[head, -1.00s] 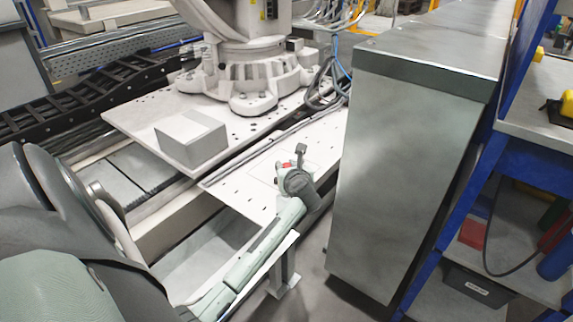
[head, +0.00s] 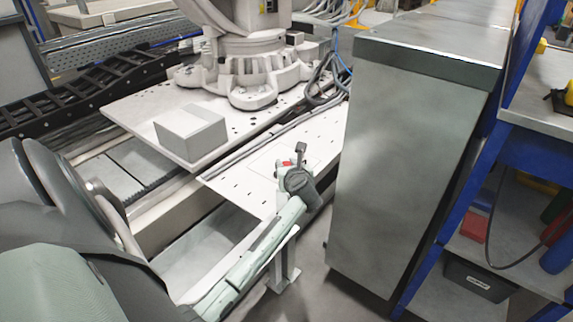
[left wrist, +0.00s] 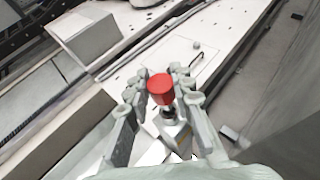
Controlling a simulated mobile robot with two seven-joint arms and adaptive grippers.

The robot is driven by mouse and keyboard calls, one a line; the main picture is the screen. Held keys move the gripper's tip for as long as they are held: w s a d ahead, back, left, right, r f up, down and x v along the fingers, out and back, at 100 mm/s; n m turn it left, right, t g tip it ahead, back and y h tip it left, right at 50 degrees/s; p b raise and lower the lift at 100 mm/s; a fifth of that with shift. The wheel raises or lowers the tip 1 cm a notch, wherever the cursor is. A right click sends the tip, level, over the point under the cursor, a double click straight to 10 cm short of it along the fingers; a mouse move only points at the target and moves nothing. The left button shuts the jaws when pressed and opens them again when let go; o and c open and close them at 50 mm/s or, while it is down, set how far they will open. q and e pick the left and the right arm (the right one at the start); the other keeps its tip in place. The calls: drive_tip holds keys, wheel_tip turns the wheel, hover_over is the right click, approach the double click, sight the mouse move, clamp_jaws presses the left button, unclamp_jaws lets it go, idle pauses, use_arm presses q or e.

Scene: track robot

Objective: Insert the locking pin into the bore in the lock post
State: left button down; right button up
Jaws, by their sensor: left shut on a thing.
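The locking pin shows its red knob (left wrist: 162,88) between the fingers of my left gripper (left wrist: 158,90) in the left wrist view. A dark and silver collar shows just below the knob. My left gripper is shut on the pin. In the head view, my left gripper (head: 295,160) is over the front edge of the white plate, with a little of the red knob (head: 287,164) showing. A pale post-like part (left wrist: 178,136) lies below the pin in the left wrist view; I cannot tell whether the pin touches it. The bore is not visible. My right gripper is not in view.
A tall grey cabinet (head: 415,170) stands close to the right of my left gripper. A white drilled plate (head: 262,178) and a pale box (head: 190,133) lie beyond it, before the big robot base (head: 250,75). A blue-framed shelf (head: 540,160) is at far right.

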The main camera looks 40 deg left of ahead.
sight(287, 164)
use_arm(q)
drive_tip(key=shift+p, duration=0.55)
idle(1.2)
drive_tip(key=shift+f+b, duration=1.35)
drive_tip(key=shift+f, duration=0.6)
drive_tip(key=c, duration=1.2)
unclamp_jaws()
wheel_tip(287, 164, up, 10)
drive_tip(key=shift+r, duration=0.1)
